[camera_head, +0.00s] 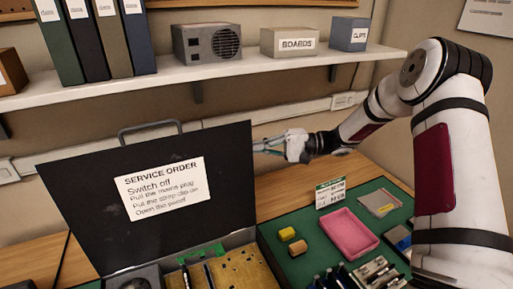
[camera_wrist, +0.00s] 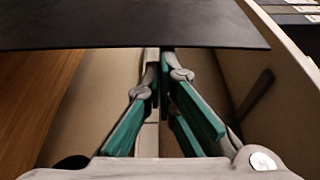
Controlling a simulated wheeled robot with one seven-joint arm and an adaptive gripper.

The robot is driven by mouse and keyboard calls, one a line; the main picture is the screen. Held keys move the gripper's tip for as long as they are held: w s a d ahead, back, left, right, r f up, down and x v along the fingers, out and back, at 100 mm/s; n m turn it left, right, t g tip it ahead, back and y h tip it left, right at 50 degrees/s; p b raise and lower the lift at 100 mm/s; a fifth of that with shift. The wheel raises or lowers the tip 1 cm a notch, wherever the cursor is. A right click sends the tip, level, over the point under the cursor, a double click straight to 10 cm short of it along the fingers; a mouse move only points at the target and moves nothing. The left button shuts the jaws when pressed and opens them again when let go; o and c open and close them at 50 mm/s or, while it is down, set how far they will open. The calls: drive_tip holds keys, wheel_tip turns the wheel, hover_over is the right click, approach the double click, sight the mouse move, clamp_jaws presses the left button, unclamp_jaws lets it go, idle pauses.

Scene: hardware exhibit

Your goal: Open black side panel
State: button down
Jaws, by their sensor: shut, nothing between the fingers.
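The black side panel (camera_head: 90,200) stands raised, leaning back a little, at the rear of an open case (camera_head: 240,238). It bears a white service order label (camera_head: 160,187) and a grey handle on its top edge. My gripper (camera_head: 262,145) is just right of the panel's right edge in the head view, with its fingers pointing left. In the wrist view the green-padded fingers (camera_wrist: 165,55) come together and are shut, empty. Their tips end at the edge of the dark panel (camera_wrist: 130,22); whether they touch it I cannot tell.
A green mat (camera_head: 300,265) right of the case holds a pink tray (camera_head: 348,233), yellow blocks (camera_head: 292,241), a small sign (camera_head: 331,192) and several tools. A shelf (camera_head: 240,72) with binders and boxes runs along the wall above. Circuit boards show inside the case.

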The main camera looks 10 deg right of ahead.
drive_tip(key=s+p, duration=0.1)
drive_tip(key=s, duration=0.1)
drive_tip(key=s+d+p, duration=0.1)
drive_tip(key=s+p, duration=0.1)
drive_tip(key=s, duration=0.1)
drive_tip(key=shift+s+d+r, duration=0.15)
drive_tip(key=shift+r, duration=0.05)
